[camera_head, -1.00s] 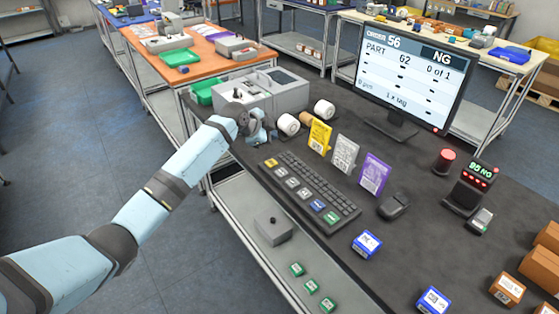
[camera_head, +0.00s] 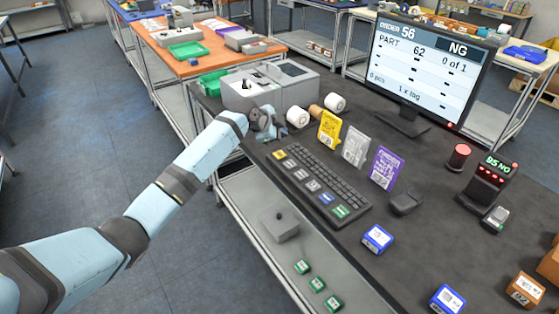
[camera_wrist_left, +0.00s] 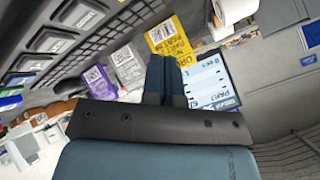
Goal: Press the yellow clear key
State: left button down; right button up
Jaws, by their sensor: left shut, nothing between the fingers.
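The yellow clear key (camera_head: 279,155) is at the far left end of the row of large keys along the near edge of the black keyboard (camera_head: 323,176). My left gripper (camera_head: 265,134) is just beyond that end of the keyboard in the head view, apart from the yellow key. In the left wrist view its two fingers (camera_wrist_left: 165,72) are shut together with nothing between them. My right gripper is not in view.
Yellow (camera_head: 329,128), grey (camera_head: 355,145) and purple (camera_head: 385,167) cards stand behind the keyboard. White rolls (camera_head: 298,117) and a grey machine (camera_head: 270,88) are near my gripper. A monitor (camera_head: 430,62) stands behind; a mouse (camera_head: 405,201) and blue box (camera_head: 377,239) lie to the right.

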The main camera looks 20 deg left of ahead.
aim_at(280, 156)
pick_arm(q)
notch_tip(280, 156, down, 2)
jog(key=shift+f+b, duration=0.2)
jog(key=shift+b, duration=0.35)
jog(key=shift+f, duration=0.35)
jog(key=shift+f+b, duration=0.45)
jog(key=shift+f, duration=0.45)
dwell(0.3)
jog(key=shift+f, duration=0.4)
